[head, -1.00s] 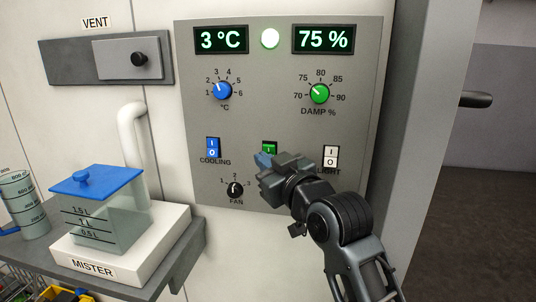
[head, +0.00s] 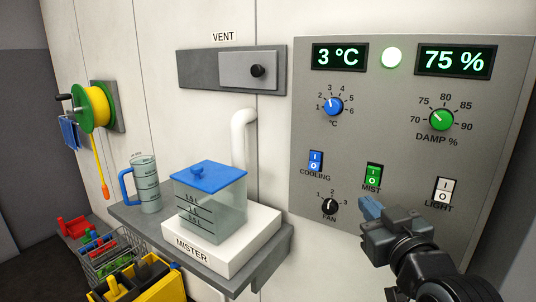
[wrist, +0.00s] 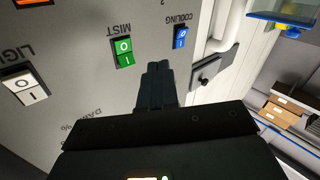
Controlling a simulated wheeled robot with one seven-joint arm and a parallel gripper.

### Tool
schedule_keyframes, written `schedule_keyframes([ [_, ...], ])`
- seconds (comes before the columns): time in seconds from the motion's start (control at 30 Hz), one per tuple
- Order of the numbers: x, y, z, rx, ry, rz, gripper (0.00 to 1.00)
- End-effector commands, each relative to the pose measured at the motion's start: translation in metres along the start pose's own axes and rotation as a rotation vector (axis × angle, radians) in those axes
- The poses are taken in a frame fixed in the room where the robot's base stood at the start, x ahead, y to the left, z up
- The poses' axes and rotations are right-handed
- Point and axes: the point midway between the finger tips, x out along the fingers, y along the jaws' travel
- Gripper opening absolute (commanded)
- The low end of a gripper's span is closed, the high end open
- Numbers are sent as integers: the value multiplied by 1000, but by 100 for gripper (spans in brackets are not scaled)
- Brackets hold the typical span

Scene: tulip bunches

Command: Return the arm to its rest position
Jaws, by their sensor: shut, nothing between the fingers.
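My gripper (head: 371,207) is at the lower right of the head view, in front of the lower part of the grey control panel (head: 385,110). Its fingers are shut with nothing between them. The fingertips are just below the green MIST switch (head: 373,177) in that view and look apart from it. In the wrist view the shut fingers (wrist: 155,70) point up at the middle, between the MIST switch (wrist: 124,53) and the blue COOLING switch (wrist: 180,37). Part of my arm runs off the lower right corner of the head view.
A shelf (head: 262,270) at left of the panel holds the mister tank (head: 212,205) and a measuring jug (head: 146,185). A white pipe (head: 240,150) rises behind the tank. A yellow reel (head: 95,107) hangs on the wall, with crates below. Wall space between shelf and panel is clear.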

Motion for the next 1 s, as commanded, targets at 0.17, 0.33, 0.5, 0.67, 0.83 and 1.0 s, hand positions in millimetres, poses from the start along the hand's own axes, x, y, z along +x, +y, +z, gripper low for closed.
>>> schedule_keyframes([
  [0.17,-46,-16,51,50,-39,11,0],
  [0.33,-93,-28,88,89,-69,25,0],
  [0.5,-144,-38,118,121,-99,38,0],
  [0.67,-193,-46,138,145,-127,49,0],
  [0.83,-246,-51,152,164,-157,59,0],
  [1.0,-298,-55,159,178,-186,63,0],
])
